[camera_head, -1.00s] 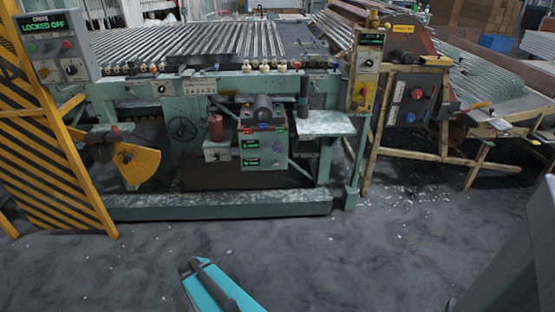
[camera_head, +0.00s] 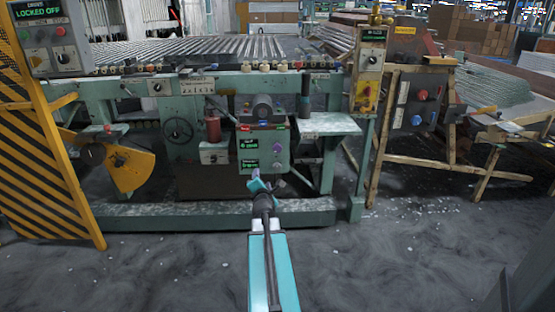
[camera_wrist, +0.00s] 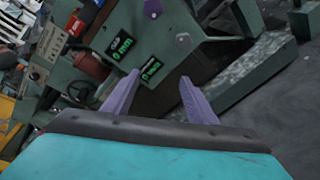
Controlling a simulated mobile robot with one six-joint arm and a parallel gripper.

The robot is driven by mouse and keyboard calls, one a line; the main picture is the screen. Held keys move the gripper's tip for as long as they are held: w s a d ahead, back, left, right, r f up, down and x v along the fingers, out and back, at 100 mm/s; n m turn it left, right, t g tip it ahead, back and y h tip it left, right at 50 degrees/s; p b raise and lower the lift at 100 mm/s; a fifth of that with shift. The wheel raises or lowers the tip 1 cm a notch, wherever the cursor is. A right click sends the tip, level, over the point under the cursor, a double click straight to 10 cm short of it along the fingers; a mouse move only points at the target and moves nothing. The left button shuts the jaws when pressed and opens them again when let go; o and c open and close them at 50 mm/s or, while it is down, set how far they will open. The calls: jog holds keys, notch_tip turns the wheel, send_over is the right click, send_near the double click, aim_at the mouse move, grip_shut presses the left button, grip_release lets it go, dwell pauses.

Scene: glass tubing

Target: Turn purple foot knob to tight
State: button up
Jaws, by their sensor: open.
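Which one is the foot knob I cannot read. My gripper (camera_head: 258,183) is in front of and just below the box. In the wrist view its fingers (camera_wrist: 158,82) are apart, with nothing between them; the knobs lie beyond the tips.
A red cylinder (camera_head: 212,128) and a handwheel (camera_head: 178,130) are left of the box. A green side shelf (camera_head: 328,124) juts out on the right. A low green beam (camera_head: 170,215) runs along the floor. A yellow striped guard (camera_head: 40,165) stands far left.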

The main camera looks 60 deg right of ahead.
aim_at(277, 150)
jog(key=s+d+r+n+t+h+b, duration=0.1)
jog(key=s+d+r+n+h+b, duration=0.1)
jog(key=s+d+r, duration=0.2)
notch_tip(277, 150, up, 2)
jog(key=shift+s+d+r+n, duration=0.1)
jog(key=shift+s+d+n, duration=0.3)
jog(key=shift+d, duration=0.2)
jog(key=shift+w+d, duration=0.15)
jog(key=shift+x, duration=6.75)
jog(key=c, duration=1)
jog(key=shift+c, duration=0.2)
